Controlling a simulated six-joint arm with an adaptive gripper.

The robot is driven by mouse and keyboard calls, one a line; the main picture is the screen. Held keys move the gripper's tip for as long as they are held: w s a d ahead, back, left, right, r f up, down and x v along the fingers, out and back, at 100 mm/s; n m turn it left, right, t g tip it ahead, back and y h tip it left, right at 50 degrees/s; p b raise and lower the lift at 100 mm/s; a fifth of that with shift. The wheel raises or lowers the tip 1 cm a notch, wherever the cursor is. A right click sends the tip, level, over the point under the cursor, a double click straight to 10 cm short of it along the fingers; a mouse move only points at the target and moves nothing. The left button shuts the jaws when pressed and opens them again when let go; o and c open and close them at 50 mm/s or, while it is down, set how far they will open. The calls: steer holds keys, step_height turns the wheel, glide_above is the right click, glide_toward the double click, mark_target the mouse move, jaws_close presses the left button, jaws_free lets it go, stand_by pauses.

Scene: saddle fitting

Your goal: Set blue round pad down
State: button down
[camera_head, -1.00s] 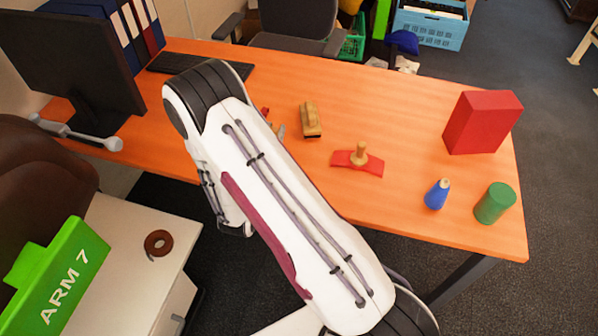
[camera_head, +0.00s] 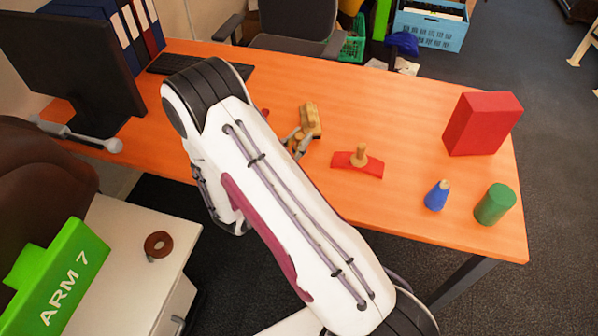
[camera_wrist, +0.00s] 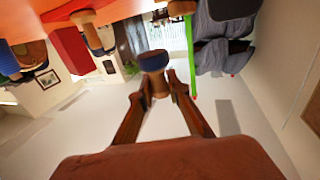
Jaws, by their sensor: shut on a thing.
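In the wrist view my gripper (camera_wrist: 158,88) is shut on the wooden handle of the blue round pad (camera_wrist: 153,58). In the head view my gripper (camera_head: 298,141) shows just past the right edge of my arm, close to a tan block with a handle (camera_head: 311,118). I cannot make out the pad there, nor tell whether it touches the table.
On the orange table (camera_head: 400,105), a red curved piece with a wooden knob (camera_head: 343,160) lies right of my gripper. A monitor (camera_head: 70,65) stands left.

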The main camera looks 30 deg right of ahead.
steer(key=shift+f, duration=0.1)
steer(key=shift+f, duration=2.8)
steer(key=shift+f, duration=1.9)
steer(key=shift+f, duration=0.15)
steer(key=c, duration=1.9)
jaws_free()
steer(key=shift+a, duration=0.2)
